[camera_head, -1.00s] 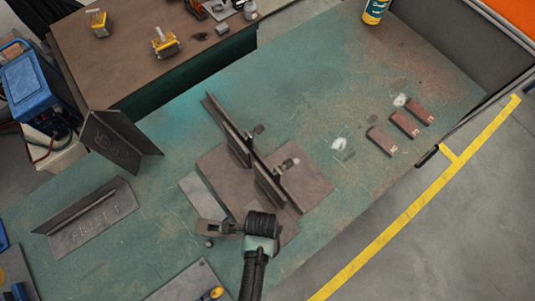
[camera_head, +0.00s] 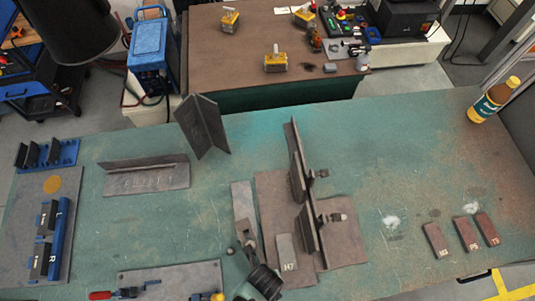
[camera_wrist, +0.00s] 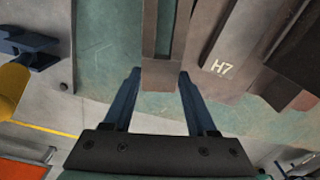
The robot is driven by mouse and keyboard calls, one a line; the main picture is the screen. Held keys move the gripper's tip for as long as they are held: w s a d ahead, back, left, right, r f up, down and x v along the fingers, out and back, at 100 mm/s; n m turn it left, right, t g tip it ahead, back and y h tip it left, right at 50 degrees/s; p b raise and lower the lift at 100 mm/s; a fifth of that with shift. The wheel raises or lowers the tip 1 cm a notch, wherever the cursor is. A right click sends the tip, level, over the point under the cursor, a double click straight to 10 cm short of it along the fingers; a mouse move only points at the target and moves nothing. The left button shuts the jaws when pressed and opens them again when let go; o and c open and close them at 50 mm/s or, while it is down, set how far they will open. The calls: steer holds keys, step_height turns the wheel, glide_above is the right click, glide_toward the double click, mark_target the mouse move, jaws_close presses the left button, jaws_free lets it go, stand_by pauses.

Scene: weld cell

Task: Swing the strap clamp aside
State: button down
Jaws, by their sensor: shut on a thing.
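The strap clamp (camera_wrist: 163,45) is a brown-grey bar with a long slot, reaching down between my fingers in the wrist view.
Upright dark plates (camera_head: 309,220) with small clamps stand on the fixture right of my gripper. Left stands an angle piece (camera_head: 147,178). Several red-brown blocks (camera_head: 466,233) lie at right. Green table between is mostly clear.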

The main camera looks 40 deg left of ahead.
stand_by(0.3)
steer(key=shift+c, duration=1)
jaws_free()
steer(key=shift+r, duration=0.1)
step_height(320, 180, up, 13)
